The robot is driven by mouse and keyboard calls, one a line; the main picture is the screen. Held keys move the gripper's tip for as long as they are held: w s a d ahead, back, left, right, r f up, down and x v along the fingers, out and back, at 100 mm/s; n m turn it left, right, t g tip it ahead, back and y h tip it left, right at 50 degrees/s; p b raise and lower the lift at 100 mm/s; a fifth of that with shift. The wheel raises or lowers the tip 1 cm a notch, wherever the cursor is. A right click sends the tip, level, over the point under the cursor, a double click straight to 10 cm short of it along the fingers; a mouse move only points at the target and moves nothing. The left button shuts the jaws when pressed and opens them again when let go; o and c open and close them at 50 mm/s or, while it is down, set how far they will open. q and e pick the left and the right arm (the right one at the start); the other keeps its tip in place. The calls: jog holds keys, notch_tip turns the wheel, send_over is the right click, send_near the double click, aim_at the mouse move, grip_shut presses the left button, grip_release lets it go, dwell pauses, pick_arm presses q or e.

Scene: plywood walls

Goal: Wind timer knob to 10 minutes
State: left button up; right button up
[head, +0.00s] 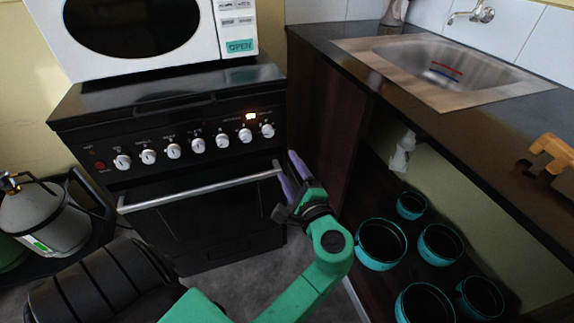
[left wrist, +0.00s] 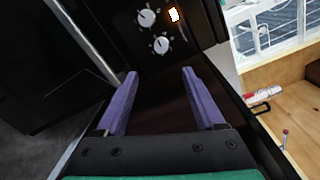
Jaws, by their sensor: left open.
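The black stove (head: 190,140) has a row of several white knobs on its front panel. The rightmost knob (head: 268,131) sits just below a small lit orange indicator (head: 250,116). Labels are too small to read, so I cannot tell which knob is the timer. My left gripper (head: 289,168) is open and empty, below and right of the rightmost knob, by the right end of the oven handle. In the left wrist view, its purple fingers (left wrist: 159,78) are spread wide. A white knob (left wrist: 161,45) shows beyond the fingertips, apart from them. My right gripper is out of view.
The silver oven handle (head: 200,187) crosses the door beside my left gripper. A dark cabinet side (head: 320,120) stands close on the right, under a counter with a sink (head: 440,65). Several teal-rimmed pots (head: 381,244) stand below. A microwave (head: 150,35) sits on the stove.

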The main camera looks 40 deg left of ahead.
pick_arm(q)
notch_tip(320, 180, down, 3)
jog(key=w+m+h+p, duration=0.2)
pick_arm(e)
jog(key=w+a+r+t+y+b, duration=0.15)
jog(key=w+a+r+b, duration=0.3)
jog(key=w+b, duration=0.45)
pick_arm(q)
jog(key=m+t+y+b, duration=0.45)
jog(key=m+b, duration=0.25)
jog(key=m, duration=0.9)
send_near(269, 135)
jog(key=x, duration=0.8)
jog(key=shift+w+a+r, duration=0.1)
jog(key=shift+w+a, duration=0.1)
grip_shut()
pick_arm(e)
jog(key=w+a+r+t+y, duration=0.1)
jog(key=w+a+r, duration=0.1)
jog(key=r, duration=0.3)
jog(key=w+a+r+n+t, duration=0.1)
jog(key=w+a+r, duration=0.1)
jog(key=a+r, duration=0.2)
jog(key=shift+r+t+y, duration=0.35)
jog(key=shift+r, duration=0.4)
